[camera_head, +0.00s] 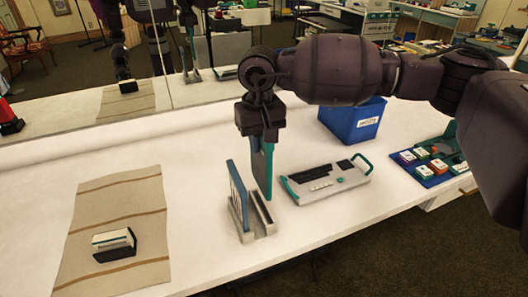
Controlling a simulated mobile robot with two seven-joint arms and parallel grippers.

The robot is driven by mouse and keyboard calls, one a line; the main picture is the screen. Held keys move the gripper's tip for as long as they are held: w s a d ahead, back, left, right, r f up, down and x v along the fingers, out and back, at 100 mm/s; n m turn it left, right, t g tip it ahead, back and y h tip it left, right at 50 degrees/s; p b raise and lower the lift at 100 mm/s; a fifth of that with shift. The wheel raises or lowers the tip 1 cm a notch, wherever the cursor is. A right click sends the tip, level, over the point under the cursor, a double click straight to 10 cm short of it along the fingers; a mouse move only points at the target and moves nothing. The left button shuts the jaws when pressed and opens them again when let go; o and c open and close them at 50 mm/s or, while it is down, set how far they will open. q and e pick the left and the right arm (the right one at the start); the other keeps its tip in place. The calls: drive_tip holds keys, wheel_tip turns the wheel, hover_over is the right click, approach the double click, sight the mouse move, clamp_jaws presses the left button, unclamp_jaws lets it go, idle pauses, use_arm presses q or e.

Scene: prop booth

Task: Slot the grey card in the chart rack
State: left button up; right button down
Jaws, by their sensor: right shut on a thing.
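My right gripper (260,138) points down, shut on the upper end of a thin upright card (262,168), taken as the grey card; it looks grey-blue with a teal edge. The chart rack (248,236) is a grey slotted block on the white table below. A tall blue panel with a pale face (238,197) stands upright in its left part. A low dark strip (262,208) shows along its right part. The held card's lower end is just above or behind the right part; I cannot tell whether it has entered a slot. My left gripper is not in view.
A grey tray with teal handles (328,183) lies just right of the rack. A blue bin (352,120) stands behind it. A striped beige cloth (115,200) with a small card holder (114,244) lies left. A mirror backs the table.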

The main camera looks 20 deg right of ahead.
sight(262, 168)
drive_tip(key=f, duration=0.2)
drive_tip(key=f+b, duration=0.1)
drive_tip(key=shift+w+d+f, duration=0.25)
drive_tip(key=shift+w, duration=0.1)
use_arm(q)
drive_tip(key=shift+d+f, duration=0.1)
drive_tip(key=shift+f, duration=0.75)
use_arm(e)
drive_tip(key=shift+f, duration=0.1)
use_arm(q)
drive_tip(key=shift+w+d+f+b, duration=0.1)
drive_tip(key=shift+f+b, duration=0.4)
use_arm(e)
drive_tip(key=shift+f, duration=1.75)
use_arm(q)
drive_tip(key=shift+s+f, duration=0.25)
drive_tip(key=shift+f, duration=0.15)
use_arm(e)
drive_tip(key=shift+s+f, duration=0.1)
drive_tip(key=shift+f, duration=0.25)
use_arm(q)
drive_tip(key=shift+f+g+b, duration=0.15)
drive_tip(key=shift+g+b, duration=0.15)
drive_tip(key=shift+b, duration=0.05)
use_arm(e)
drive_tip(key=shift+f, duration=0.25)
